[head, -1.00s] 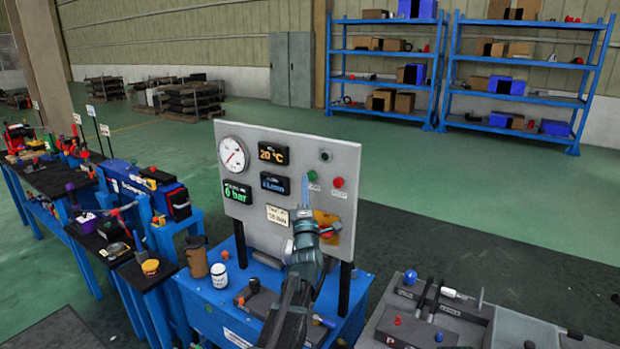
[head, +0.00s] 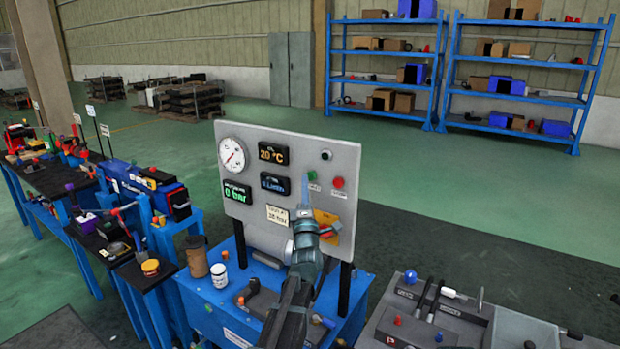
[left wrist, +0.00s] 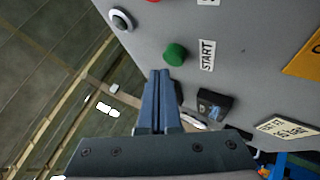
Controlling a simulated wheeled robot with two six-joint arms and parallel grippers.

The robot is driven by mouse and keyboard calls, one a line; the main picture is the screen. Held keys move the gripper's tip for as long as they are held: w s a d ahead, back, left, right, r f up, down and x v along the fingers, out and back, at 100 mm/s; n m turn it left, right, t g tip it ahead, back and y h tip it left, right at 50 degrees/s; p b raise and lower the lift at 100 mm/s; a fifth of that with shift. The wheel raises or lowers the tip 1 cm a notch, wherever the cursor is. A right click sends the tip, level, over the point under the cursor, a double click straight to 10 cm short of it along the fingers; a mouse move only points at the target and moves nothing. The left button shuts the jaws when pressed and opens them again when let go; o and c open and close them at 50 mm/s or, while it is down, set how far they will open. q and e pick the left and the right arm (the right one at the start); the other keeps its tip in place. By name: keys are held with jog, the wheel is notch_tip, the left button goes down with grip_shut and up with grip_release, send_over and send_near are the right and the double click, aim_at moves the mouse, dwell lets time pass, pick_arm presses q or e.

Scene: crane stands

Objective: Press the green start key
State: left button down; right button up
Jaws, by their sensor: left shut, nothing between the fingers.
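The green start key (head: 311,176) is a small round knob on the upright grey control panel (head: 240,135), left of a red button (head: 337,182). In the left wrist view the green key (left wrist: 175,54) sits beside a START label (left wrist: 207,55). My left gripper (head: 304,190) is in front of the panel, its blue fingers shut and empty. In the left wrist view the fingertips (left wrist: 160,74) show just below the key; I cannot tell whether they touch it. My right gripper is not in view.
The panel carries a dial gauge (head: 232,154), small displays and a dark knob (head: 326,155). A grey worktop with fittings stands right. Open floor lies behind.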

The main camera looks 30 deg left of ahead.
pick_arm(q)
jog(key=shift+w, duration=0.1)
dwell(0.7)
jog(key=shift+w, duration=0.3)
jog(key=shift+w, duration=0.5)
dwell(0.8)
jog(key=shift+s, duration=0.9)
jog(key=s, duration=0.5)
jog(key=shift+a, duration=0.2)
dwell(0.9)
